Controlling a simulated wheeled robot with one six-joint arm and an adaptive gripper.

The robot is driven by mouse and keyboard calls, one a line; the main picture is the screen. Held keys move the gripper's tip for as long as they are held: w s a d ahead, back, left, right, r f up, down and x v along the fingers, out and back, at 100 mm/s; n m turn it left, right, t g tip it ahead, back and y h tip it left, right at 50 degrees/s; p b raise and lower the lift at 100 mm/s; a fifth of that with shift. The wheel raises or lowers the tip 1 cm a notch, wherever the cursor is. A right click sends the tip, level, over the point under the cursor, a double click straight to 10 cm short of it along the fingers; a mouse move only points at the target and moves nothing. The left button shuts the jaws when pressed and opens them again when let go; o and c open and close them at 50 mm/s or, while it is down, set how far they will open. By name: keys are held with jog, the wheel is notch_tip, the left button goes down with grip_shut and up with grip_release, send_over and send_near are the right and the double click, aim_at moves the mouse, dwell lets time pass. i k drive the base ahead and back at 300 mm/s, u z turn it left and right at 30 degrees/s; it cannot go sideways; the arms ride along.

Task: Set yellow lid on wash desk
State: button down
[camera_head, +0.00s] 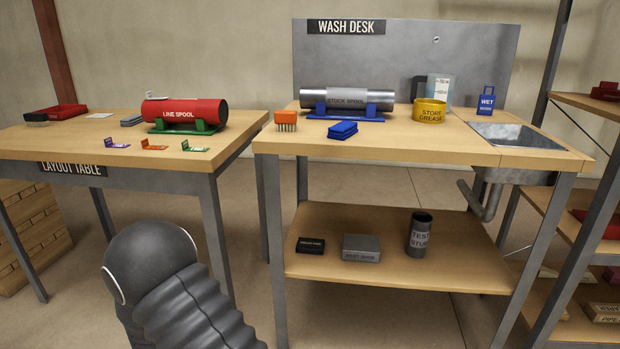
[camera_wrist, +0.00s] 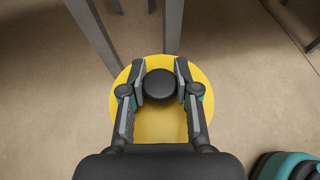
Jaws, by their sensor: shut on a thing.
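The yellow lid (camera_wrist: 160,125) is a round disc with a black knob on top, seen from above in the wrist view. My gripper (camera_wrist: 160,72) is shut on the lid's black knob, with one finger on each side. The lid hangs above the floor, near grey table legs. The wash desk (camera_head: 395,142) is a wooden bench with a grey back panel and a "WASH DESK" sign, at the right of the head view. My gripper and the lid do not show in the head view.
On the desk are a stock spool (camera_head: 346,99) on a blue stand, an orange brush (camera_head: 286,119), a blue cloth (camera_head: 342,130), a yellow grease tub (camera_head: 429,110), a blue wet sign (camera_head: 487,102) and a sink (camera_head: 520,136). The front middle is clear. The layout table (camera_head: 60,140) stands left.

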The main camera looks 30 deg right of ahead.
aim_at(415, 134)
jog(key=u, duration=0.35)
jog(key=k, duration=0.35)
jog(key=z, duration=1.2)
